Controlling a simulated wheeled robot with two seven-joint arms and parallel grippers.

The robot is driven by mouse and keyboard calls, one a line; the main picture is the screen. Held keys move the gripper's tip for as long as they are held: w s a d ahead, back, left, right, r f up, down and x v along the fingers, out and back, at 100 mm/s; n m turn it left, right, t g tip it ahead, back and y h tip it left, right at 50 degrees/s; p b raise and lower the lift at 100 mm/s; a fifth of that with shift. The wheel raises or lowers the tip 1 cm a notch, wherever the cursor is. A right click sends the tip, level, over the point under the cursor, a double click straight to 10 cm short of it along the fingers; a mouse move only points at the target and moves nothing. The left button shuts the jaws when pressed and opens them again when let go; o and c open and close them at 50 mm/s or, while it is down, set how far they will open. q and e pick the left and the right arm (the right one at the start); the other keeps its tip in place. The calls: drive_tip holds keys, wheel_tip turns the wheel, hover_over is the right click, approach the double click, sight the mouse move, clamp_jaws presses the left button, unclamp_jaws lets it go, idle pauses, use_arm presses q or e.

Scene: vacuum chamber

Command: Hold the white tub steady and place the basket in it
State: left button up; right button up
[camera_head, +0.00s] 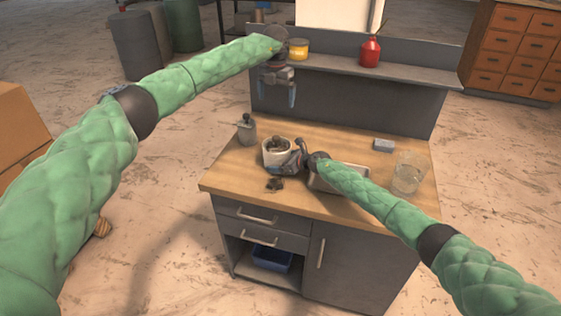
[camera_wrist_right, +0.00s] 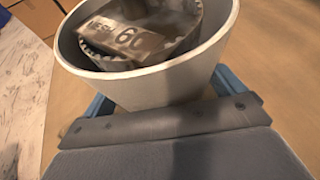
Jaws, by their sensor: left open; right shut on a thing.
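The white tub (camera_head: 268,160) stands on the wooden bench top, left of centre. It fills the upper part of the right wrist view (camera_wrist_right: 165,88). The dark metal basket (camera_wrist_right: 140,45), with a "MESH 60" label, is inside the tub; its top also shows in the head view (camera_head: 280,143). Whether it rests on the tub's bottom is hidden.
A grey canister (camera_head: 246,130) stands left of the tub and a small dark piece (camera_head: 275,184) lies in front. A metal tray (camera_head: 318,184), a glass beaker (camera_head: 407,178) and a grey block (camera_head: 383,145) are to the right. A yellow jar (camera_head: 298,50) and red bottle (camera_head: 370,53) stand on the back shelf.

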drive_tip(key=o, duration=0.7)
drive_tip(key=shift+c, duration=0.2)
drive_tip(key=shift+d, duration=0.1)
drive_tip(key=v, duration=1.1)
drive_tip(key=shift+s+d, duration=0.3)
